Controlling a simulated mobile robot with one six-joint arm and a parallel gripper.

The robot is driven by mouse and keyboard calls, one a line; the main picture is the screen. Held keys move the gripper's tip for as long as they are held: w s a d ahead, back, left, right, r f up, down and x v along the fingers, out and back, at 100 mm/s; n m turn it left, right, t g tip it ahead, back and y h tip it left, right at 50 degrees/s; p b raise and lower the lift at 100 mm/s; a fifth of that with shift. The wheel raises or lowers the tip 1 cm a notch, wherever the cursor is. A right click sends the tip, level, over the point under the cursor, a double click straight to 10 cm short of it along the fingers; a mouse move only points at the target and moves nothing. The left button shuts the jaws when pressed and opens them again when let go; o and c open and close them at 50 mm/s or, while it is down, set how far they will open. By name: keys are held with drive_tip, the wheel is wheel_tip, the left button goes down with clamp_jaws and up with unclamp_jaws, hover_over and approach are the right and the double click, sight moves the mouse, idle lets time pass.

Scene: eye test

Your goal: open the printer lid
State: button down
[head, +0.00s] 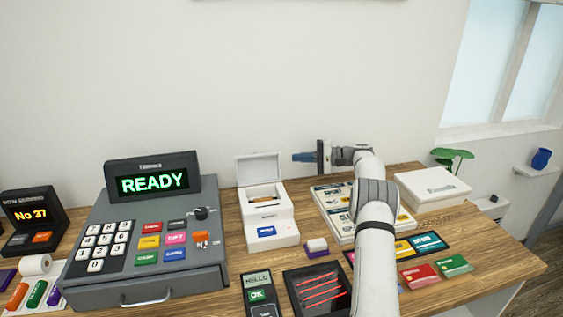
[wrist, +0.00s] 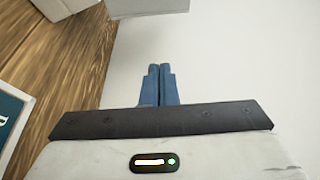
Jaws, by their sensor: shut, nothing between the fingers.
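The white printer (head: 270,234) stands on the wooden counter, right of the cash register. Its lid (head: 259,168) stands raised at the back, about upright, and the bay under it is exposed. A brownish item shows inside the bay. My gripper (head: 294,157) is shut and empty, in the air just right of the raised lid, with its blue fingers pointing left. A small gap shows between the fingertips and the lid. In the wrist view the shut fingers (wrist: 160,70) are close together, and a pale part, seemingly the lid (wrist: 148,8), shows at the top edge.
The cash register (head: 150,235) reads READY. Right of the printer lie flat printed stacks (head: 333,197), partly behind my arm, and a white box (head: 432,187). In front are a card terminal (head: 260,295), a black tray (head: 293,300) and a small purple-and-white block (head: 317,248).

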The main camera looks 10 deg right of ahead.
drive_tip(key=s+a+p, duration=0.1)
drive_tip(key=a+p, duration=0.1)
drive_tip(key=a, duration=0.5)
drive_tip(key=shift+s+r, duration=0.15)
drive_tip(key=shift+s, duration=0.1)
idle(0.4)
drive_tip(key=shift+s+r+n+y+b, duration=0.4)
drive_tip(key=shift+n+b, duration=0.6)
drive_tip(key=shift+b, duration=1.9)
drive_tip(key=shift+s, duration=0.1)
